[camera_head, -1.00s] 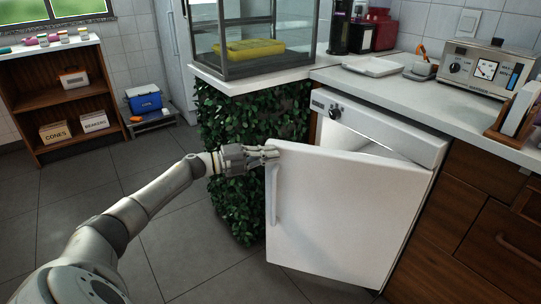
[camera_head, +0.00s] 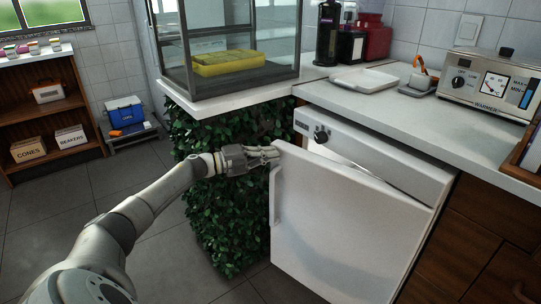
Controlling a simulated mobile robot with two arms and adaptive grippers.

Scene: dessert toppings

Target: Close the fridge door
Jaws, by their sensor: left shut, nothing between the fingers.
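The white fridge door (camera_head: 340,225) stands partly open under the counter, hinged on its right side. A narrow dark gap shows between its top edge and the white fridge body (camera_head: 375,155), which has a round black knob. The door's vertical handle (camera_head: 276,195) is on its left edge. My left gripper (camera_head: 274,155) is shut and empty, with its fingertips at the door's top left corner, just above the handle. I cannot tell for sure whether they touch the door. My right gripper is not in view.
A leafy green panel (camera_head: 225,195) stands left of the door, under a glass case with a yellow tray (camera_head: 228,63). The counter (camera_head: 400,112) holds a warmer (camera_head: 488,82) and a white dish (camera_head: 365,80). Floor at the lower left is free.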

